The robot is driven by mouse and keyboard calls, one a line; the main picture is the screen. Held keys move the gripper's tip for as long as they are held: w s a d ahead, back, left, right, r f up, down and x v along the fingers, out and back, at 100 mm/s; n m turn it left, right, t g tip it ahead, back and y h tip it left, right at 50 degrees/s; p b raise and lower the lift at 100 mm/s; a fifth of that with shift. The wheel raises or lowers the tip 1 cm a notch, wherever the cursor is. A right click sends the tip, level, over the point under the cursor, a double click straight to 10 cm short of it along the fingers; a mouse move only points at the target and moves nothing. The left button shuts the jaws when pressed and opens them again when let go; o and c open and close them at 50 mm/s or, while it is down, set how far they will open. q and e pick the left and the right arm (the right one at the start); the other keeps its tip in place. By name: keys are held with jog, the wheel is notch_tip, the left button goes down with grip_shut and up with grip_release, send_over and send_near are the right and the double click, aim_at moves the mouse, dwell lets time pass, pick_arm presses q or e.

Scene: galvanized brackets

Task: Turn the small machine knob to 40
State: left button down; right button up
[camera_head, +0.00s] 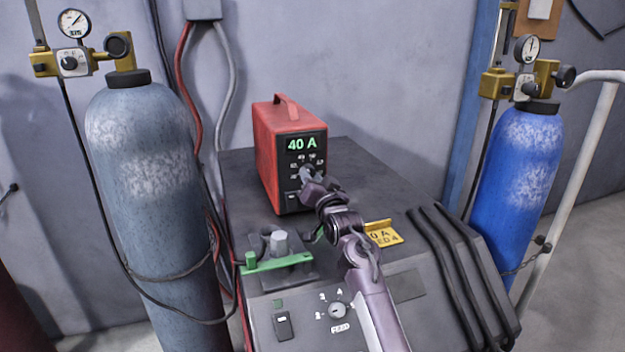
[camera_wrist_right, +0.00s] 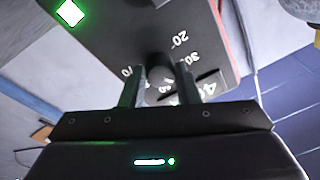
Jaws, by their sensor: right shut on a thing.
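The small red machine (camera_head: 276,148) stands on top of the large dark machine. Its green display (camera_head: 302,144) reads 40 A. The small machine's knob (camera_wrist_right: 160,75) is on its dark front panel, with numbers such as 20, 30 and 70 around it in the right wrist view. My right gripper (camera_head: 308,175) reaches up to this panel, and its fingers (camera_wrist_right: 160,85) are shut on the knob. The gripper hides most of the knob in the head view. The knob's pointer is not clear. My left gripper is not in view.
The large dark machine (camera_head: 240,190) has its own knob (camera_head: 337,310) and a switch (camera_head: 283,325) on its front. Gas cylinders stand left (camera_head: 150,190) and right (camera_head: 515,170).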

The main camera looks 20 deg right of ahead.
jog(key=shift+f+m, duration=0.1)
jog(key=shift+m, duration=0.6)
jog(key=o, duration=1)
jog(key=shift+c, duration=0.2)
jog(key=shift+r, duration=0.2)
notch_tip(320, 180, up, 20)
jog(key=b, duration=0.5)
jog(key=shift+f, duration=0.15)
